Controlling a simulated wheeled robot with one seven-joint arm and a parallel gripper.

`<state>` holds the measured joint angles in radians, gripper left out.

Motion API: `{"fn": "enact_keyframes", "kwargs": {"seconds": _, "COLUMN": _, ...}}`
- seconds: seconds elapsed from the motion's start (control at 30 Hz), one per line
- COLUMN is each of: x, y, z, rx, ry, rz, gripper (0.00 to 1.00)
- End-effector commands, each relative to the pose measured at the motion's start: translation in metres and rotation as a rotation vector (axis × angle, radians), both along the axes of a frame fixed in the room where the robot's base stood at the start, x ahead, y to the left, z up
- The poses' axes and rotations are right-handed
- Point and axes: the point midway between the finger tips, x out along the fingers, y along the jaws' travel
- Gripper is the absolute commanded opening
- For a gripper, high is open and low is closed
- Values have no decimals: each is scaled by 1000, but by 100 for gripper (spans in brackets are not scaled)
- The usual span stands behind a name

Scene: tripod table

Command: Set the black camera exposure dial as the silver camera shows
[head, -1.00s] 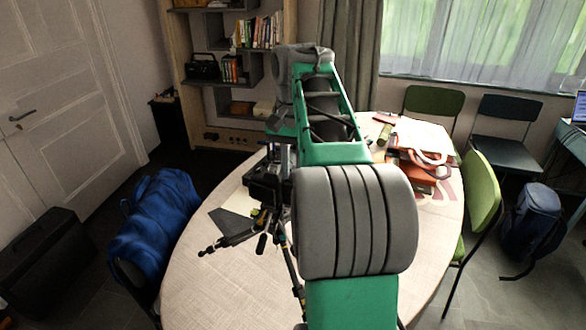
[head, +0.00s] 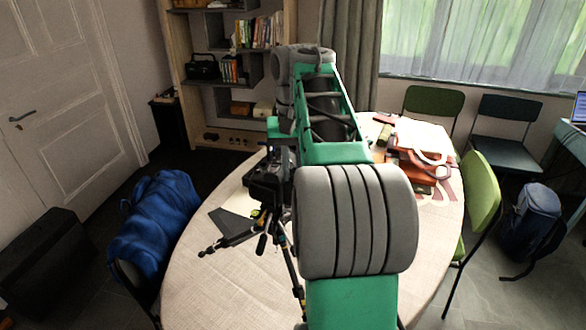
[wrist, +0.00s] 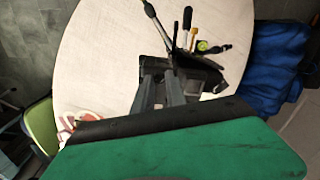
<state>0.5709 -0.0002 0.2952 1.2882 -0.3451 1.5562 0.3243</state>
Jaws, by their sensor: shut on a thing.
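The black camera (head: 264,182) sits on a tripod (head: 286,262) at the left part of the round table, beside my arm. In the wrist view the dark camera body (wrist: 205,76) lies just beyond my fingers. My gripper (wrist: 163,80) has its two grey fingers at the camera's near edge, shut on a small part there. That part, apparently the exposure dial, is hidden between the fingertips, so its setting cannot be read. I cannot make out a silver camera in either view.
The pale round table (head: 215,290) has clear room at the front left. Red and brown bags and papers (head: 425,150) lie at its back right. A blue bag (head: 155,222) is at the left, and a green chair (head: 482,190) at the right.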

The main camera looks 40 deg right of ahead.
Motion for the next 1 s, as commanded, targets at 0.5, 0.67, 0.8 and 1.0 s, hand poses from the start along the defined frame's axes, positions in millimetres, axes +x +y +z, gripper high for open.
{"fn": "enact_keyframes", "kwargs": {"seconds": 0.5, "x": 0, "y": 0, "z": 0, "rx": 1, "ry": -2, "rz": 488, "gripper": 0}}
{"fn": "enact_keyframes", "kwargs": {"seconds": 0.67, "x": 0, "y": 0, "z": 0, "rx": 2, "ry": -3, "rz": 638, "gripper": 0}}
{"fn": "enact_keyframes", "kwargs": {"seconds": 0.8, "x": 0, "y": 0, "z": 0, "rx": 2, "ry": -4, "rz": 765, "gripper": 0}}
{"fn": "enact_keyframes", "kwargs": {"seconds": 1.0, "x": 0, "y": 1, "z": 0, "rx": 3, "ry": -5, "rz": 920, "gripper": 0}}
